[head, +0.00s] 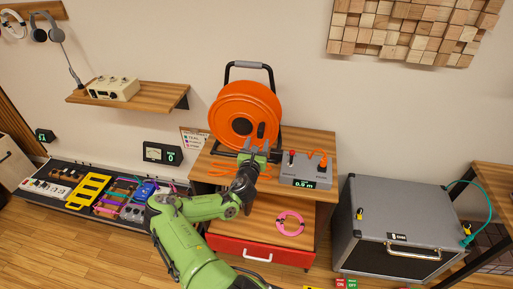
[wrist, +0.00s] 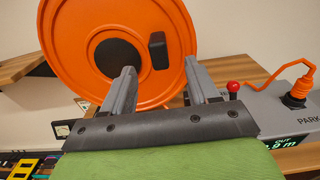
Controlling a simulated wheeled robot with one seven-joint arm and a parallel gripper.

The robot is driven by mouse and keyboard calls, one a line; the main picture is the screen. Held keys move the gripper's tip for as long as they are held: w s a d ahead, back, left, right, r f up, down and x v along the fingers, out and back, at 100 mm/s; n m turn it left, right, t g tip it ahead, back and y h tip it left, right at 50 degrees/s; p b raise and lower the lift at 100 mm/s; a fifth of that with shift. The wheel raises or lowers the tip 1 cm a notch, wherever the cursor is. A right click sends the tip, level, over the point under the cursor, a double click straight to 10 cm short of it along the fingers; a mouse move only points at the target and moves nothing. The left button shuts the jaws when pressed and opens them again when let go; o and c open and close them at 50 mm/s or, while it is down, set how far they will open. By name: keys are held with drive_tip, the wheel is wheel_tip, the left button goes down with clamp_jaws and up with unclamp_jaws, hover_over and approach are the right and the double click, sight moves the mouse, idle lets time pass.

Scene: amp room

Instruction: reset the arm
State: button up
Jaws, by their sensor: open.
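My green arm reaches up from the bottom of the head view to the wooden cabinet. My gripper (head: 255,146) is in front of the lower part of the orange cable reel (head: 240,108). In the wrist view my gripper (wrist: 162,82) has its two grey fingers spread apart with nothing held between them. The reel (wrist: 70,55) fills the space behind the fingers, with its black handle knob (wrist: 158,50) above and between them. I cannot tell whether a finger touches the reel.
A grey box (head: 306,172) with a red knob, orange plug and display stands right of the gripper. A pink cable coil (head: 290,223) lies on the shelf below. A black-edged amp case (head: 400,228) stands right. A pedalboard (head: 70,199) lies left, below a wall shelf (head: 150,95).

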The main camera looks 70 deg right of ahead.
drive_tip(key=shift+a, duration=0.55)
